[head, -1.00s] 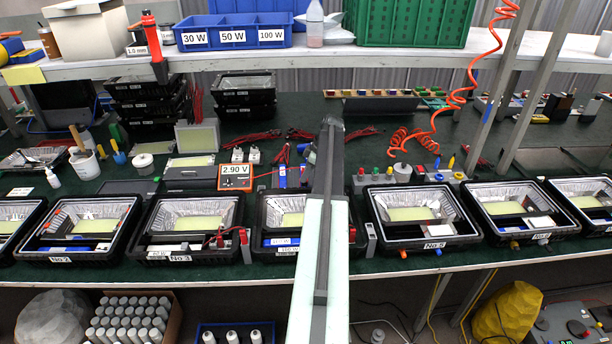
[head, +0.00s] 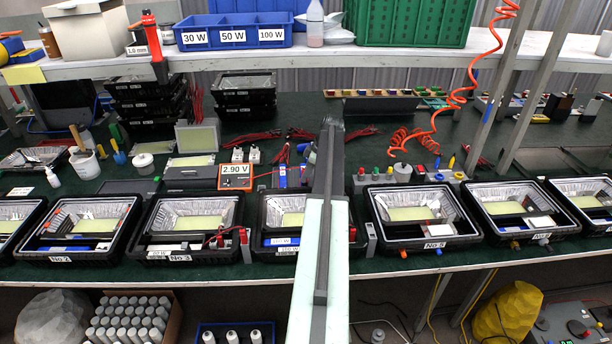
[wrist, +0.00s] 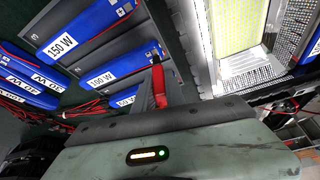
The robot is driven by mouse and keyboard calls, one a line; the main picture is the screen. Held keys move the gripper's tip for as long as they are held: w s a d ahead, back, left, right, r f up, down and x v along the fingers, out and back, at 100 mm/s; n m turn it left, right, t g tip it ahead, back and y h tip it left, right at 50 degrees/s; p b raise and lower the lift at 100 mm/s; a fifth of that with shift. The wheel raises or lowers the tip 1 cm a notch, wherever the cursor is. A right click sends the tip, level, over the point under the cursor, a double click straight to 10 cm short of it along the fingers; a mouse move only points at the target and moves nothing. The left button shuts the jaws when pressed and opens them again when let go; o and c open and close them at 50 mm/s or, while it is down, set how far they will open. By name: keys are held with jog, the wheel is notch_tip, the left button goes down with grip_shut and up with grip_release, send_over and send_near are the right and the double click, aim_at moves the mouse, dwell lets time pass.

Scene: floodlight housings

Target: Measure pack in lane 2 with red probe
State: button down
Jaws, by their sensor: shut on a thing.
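In the wrist view my gripper (wrist: 157,92) is shut on the red probe (wrist: 159,84), whose dark tip points up in the picture toward the blue packs. Blue packs lie in grey lanes at the left: one marked 150 W (wrist: 68,42), one marked 100 W (wrist: 104,77), and a partly covered one (wrist: 125,100) below it. I cannot tell whether the probe tip touches a pack. In the head view the orange meter (head: 236,177) reads 2.90 V. My arm crosses the middle there and hides my gripper and part of a housing with blue packs (head: 283,241).
A housing with a lit yellow panel (wrist: 236,25) is close at the right in the wrist view. More housings, such as No 3 (head: 190,228) and No 5 (head: 422,217), line the bench's front edge. An orange coiled hose (head: 470,75) hangs behind.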

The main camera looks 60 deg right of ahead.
jog(key=shift+f+b, duration=0.6)
dwell(1.6)
jog(key=shift+r, duration=0.1)
notch_tip(320, 180, up, 7)
jog(key=p, duration=0.7)
dwell(1.1)
